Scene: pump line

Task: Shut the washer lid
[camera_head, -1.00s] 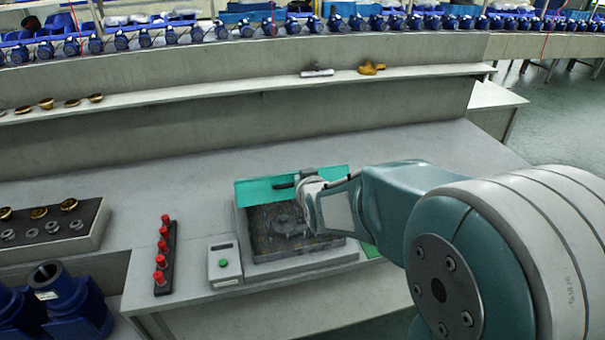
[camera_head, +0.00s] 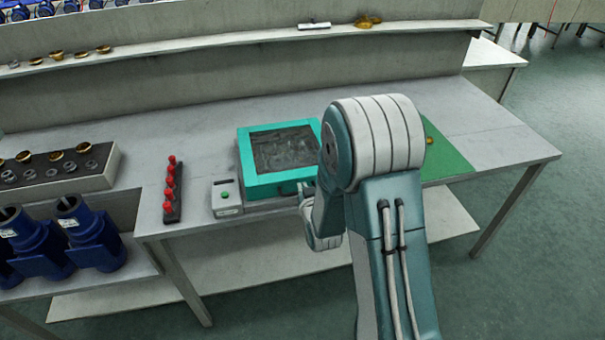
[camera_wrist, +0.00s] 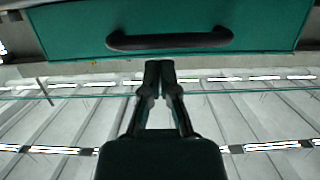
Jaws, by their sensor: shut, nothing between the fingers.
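The teal washer lid (camera_head: 263,182), with a dark window, lies down over the washer in the head view. Its right side is hidden behind my arm, and I cannot tell whether a thin gap remains under its edge. In the wrist view the lid's teal front face (camera_wrist: 75,30) fills the top, with a black bar handle (camera_wrist: 170,40) across it. My gripper (camera_wrist: 160,66) is shut and empty, its fingertips just below the handle; I cannot tell whether they touch it. In the head view the fingers are hidden.
A control box (camera_head: 226,197) with a green button stands left of the washer. Beside it is a rack of red knobs (camera_head: 171,190). A green mat (camera_head: 445,155) lies on the right of the bench. Blue pumps (camera_head: 85,235) stand at lower left.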

